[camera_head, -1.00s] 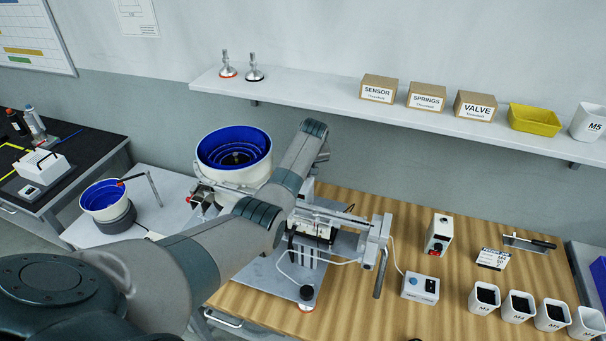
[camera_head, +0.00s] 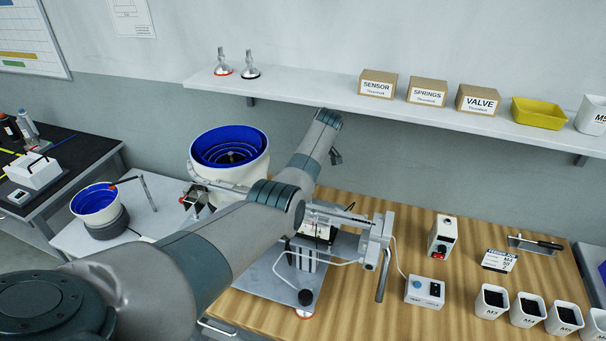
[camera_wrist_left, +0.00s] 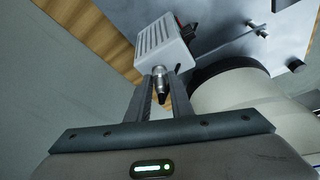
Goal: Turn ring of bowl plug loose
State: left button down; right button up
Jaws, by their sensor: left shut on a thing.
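In the left wrist view a small metal plug with a ring (camera_wrist_left: 159,73) sits at the end of a pale, slotted box (camera_wrist_left: 163,46). My left gripper (camera_wrist_left: 161,88) has its two fingers on either side of the plug and is shut on it. A dark cable end shows between the fingers. In the head view my left arm reaches past the feeder bowl (camera_head: 207,170), white outside and blue inside. The gripper and plug are hidden there behind the arm. My right gripper is in neither view.
A shelf (camera_head: 310,102) with boxes runs along the wall above the arm. The wooden bench (camera_head: 375,315) carries the screwdriver gantry (camera_head: 372,240), a control box (camera_head: 424,291) and several white bins. A smaller blue bowl (camera_head: 97,200) stands at left.

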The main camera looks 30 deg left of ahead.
pick_arm(q)
jog(key=c, duration=1.6)
grip_release()
jog(key=shift+o, duration=0.2)
